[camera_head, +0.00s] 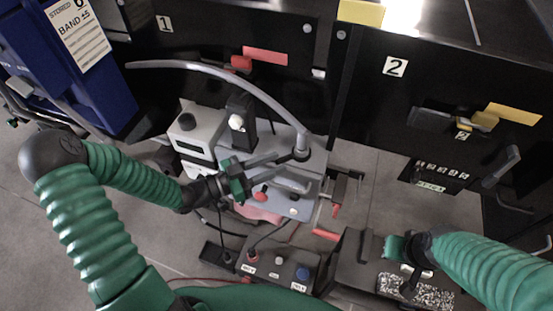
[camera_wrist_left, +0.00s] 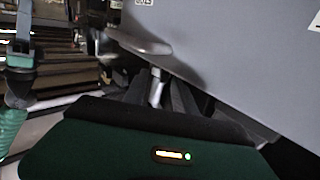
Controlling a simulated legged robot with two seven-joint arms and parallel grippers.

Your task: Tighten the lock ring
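My left gripper (camera_head: 258,173) is at the front of a grey bench unit (camera_head: 313,162). Its dark fingers stand apart, pointing right, below the end of a curved grey tube (camera_head: 225,72). In the left wrist view the fingers flank a short pale metal rod (camera_wrist_left: 156,90), beside a grey housing (camera_wrist_left: 235,60). I cannot tell whether they touch the rod. No lock ring can be made out clearly. My right gripper (camera_head: 408,278) is low over a black box with a speckled patch (camera_head: 432,292); its finger opening is unclear.
A blue cabinet (camera_head: 75,85) is at the left. A button box (camera_head: 278,268) and a small crank with a red handle (camera_head: 328,233) sit close by. Grey floor is open at the left.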

